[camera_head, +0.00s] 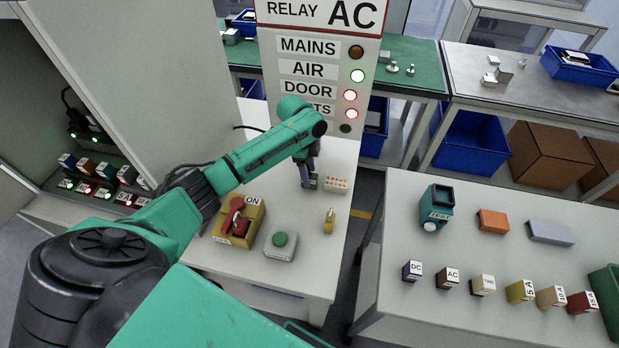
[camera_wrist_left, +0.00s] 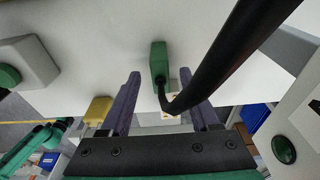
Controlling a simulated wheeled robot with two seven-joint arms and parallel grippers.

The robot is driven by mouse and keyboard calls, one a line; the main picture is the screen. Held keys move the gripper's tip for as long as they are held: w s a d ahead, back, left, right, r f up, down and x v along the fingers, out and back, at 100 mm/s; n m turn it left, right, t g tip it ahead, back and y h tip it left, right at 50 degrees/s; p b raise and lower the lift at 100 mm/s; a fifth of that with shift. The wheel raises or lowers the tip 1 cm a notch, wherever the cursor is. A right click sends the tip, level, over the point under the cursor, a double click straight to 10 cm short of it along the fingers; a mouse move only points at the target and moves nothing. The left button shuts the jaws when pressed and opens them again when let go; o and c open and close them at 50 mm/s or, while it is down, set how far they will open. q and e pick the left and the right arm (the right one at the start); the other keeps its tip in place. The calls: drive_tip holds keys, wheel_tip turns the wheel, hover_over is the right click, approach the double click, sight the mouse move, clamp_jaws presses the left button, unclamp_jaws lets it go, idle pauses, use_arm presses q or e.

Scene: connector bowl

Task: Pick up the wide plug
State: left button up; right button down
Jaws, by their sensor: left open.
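A green plug (camera_wrist_left: 158,62) with a thick black cable (camera_wrist_left: 225,55) shows in the left wrist view; whether it is the wide plug I cannot tell for sure. In the head view a small green piece of it (camera_head: 314,181) shows beside the fingers. My left gripper (camera_head: 307,180) points down over the white bench. It is open, with its purple fingers (camera_wrist_left: 160,80) on either side of the plug's line, the plug lying at and just beyond the fingertips. Contact cannot be made out. My right gripper is not in view.
A cream block with orange holes (camera_head: 336,186) lies right of the gripper. A yellow padlock-like piece (camera_head: 328,221), a green button box (camera_head: 281,243) and a red switch on a yellow box (camera_head: 237,219) stand nearer. The relay panel (camera_head: 318,45) rises behind.

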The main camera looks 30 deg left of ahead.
use_arm(q)
clamp_jaws()
